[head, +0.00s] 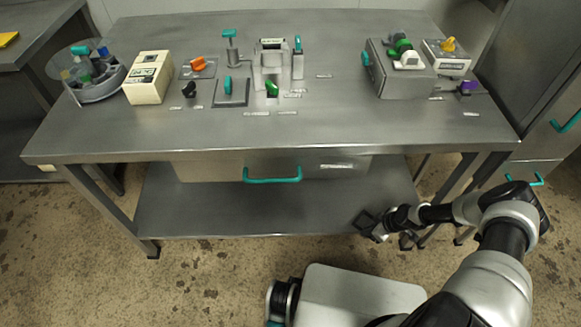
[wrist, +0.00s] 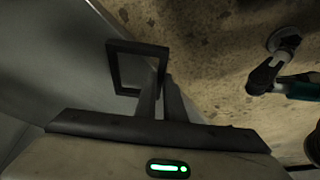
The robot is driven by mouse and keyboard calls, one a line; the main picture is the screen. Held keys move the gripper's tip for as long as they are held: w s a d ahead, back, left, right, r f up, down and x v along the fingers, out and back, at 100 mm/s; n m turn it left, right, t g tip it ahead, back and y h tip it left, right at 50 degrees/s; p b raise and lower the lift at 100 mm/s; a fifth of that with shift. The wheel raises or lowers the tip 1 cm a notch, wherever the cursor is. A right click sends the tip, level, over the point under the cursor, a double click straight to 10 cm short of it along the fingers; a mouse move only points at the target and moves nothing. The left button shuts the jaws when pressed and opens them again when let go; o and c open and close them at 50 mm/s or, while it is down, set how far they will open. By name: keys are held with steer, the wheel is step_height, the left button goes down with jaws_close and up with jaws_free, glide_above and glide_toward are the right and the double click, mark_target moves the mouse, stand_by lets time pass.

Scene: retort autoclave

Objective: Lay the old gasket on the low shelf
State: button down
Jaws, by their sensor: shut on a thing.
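The old gasket is a dark square frame (wrist: 113,68) in the wrist view. My gripper (wrist: 158,88) is shut on one side of it, and the frame sticks out beyond the fingertips. In the head view the gasket (head: 361,216) shows small and dark at the front right edge of the low shelf (head: 240,205), with my gripper (head: 378,234) just to its right. Whether the gasket touches the shelf cannot be told. The shelf is bare grey metal under the table; in the wrist view a grey surface (wrist: 45,50) lies left of the gasket.
The table (head: 330,125) covers the shelf from above, with a drawer with a teal handle (head: 272,180) hanging between. A table leg (head: 455,190) stands right of my gripper. The shelf's middle and left are clear. Several fixtures stand on the tabletop.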

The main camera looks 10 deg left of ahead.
steer(key=w+a, duration=0.2)
steer(key=a, duration=0.3)
steer(key=w+a+b, duration=0.1)
steer(key=w+a, duration=0.2)
steer(key=a, duration=0.1)
steer(key=w+a, duration=0.3)
steer(key=a, duration=0.2)
steer(key=shift+w+a+b, duration=0.1)
steer(key=shift+a+b, duration=0.25)
steer(key=shift+b, duration=0.05)
steer(key=shift+w+a+f, duration=0.1)
steer(key=shift+w+a, duration=0.15)
steer(key=shift+a, duration=0.25)
step_height(320, 180, down, 3)
steer(key=shift+d+f+b, duration=0.1)
steer(key=shift+f+b, duration=0.05)
steer(key=shift+b, duration=0.7)
steer(key=shift+f, duration=0.1)
steer(key=c, duration=2.3)
jaws_free()
steer(key=shift+f, duration=0.1)
steer(key=o, duration=0.4)
steer(key=shift+o, duration=0.2)
